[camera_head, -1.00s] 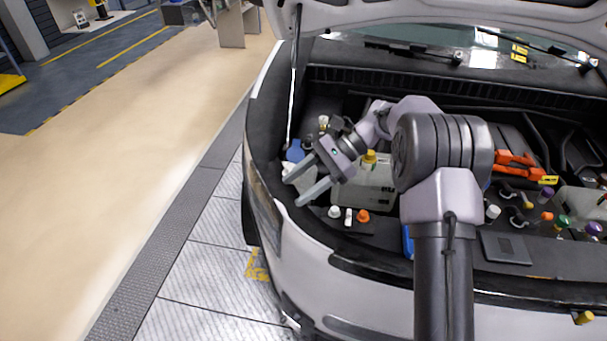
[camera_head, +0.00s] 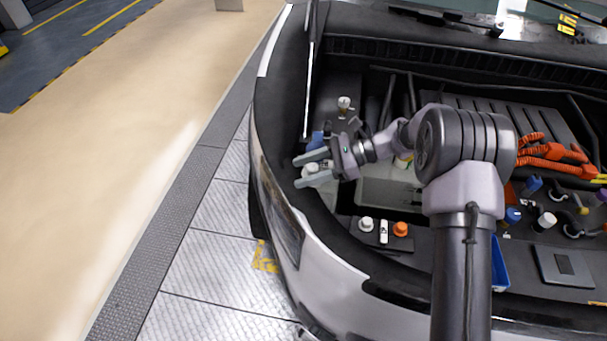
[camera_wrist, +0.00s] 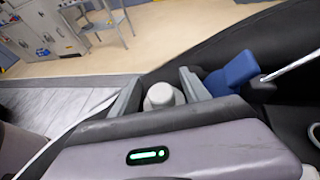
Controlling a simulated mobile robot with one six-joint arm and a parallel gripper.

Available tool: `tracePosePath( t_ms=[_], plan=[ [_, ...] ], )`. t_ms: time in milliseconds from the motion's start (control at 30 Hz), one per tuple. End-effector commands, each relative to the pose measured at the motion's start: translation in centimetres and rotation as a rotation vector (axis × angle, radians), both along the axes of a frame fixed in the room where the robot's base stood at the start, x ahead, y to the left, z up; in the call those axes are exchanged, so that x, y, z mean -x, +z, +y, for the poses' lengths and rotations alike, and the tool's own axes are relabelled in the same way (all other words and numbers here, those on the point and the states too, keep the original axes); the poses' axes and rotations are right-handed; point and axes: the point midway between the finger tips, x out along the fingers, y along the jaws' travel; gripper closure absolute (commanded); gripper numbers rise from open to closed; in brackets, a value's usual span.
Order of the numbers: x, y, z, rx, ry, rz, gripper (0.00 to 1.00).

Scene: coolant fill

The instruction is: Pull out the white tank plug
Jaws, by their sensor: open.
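The white tank plug (camera_wrist: 162,96) sits between the two fingers of my gripper (camera_wrist: 160,86) in the wrist view. Its rounded white top shows, and its lower part is hidden behind my gripper's body. In the head view the plug (camera_head: 311,169) shows partly between the fingertips of my gripper (camera_head: 308,169), at the left front corner of the engine bay. The fingers are open on either side of it. In the wrist view, gaps show between it and both fingers.
A blue cap (camera_wrist: 235,73) stands close beside the right finger in the wrist view. A prop rod (camera_head: 309,80) rises behind. A white cap (camera_head: 365,224) and an orange cap (camera_head: 400,229) stand on a dark pad. Orange cables (camera_head: 550,152) lie at right.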

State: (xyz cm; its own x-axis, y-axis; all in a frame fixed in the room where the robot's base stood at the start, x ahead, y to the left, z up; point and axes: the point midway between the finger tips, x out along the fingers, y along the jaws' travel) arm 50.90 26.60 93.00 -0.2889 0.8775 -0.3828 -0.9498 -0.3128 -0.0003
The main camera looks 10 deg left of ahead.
Motion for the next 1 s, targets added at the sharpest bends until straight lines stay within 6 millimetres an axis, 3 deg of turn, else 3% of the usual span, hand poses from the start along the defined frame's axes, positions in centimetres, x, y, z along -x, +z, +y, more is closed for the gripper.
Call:
tracePosePath(
  t_ms=[333, 600, 733, 767, 900, 1000],
  plan=[
    [0.23, -0.17, 0.59, 0.000, 0.001, 0.000, 0.48],
    [0.22, -0.23, 0.54, 0.001, 0.001, 0.000, 1.00],
    [0.25, -0.32, 0.51, 0.002, 0.001, 0.001, 1.00],
    [0.25, -0.34, 0.51, 0.003, 0.001, 0.001, 0.75],
    [0.28, -0.42, 0.48, 0.004, 0.002, 0.001, 0.99],
    [0.29, -0.45, 0.46, 0.005, 0.002, 0.002, 0.99]
  ],
)
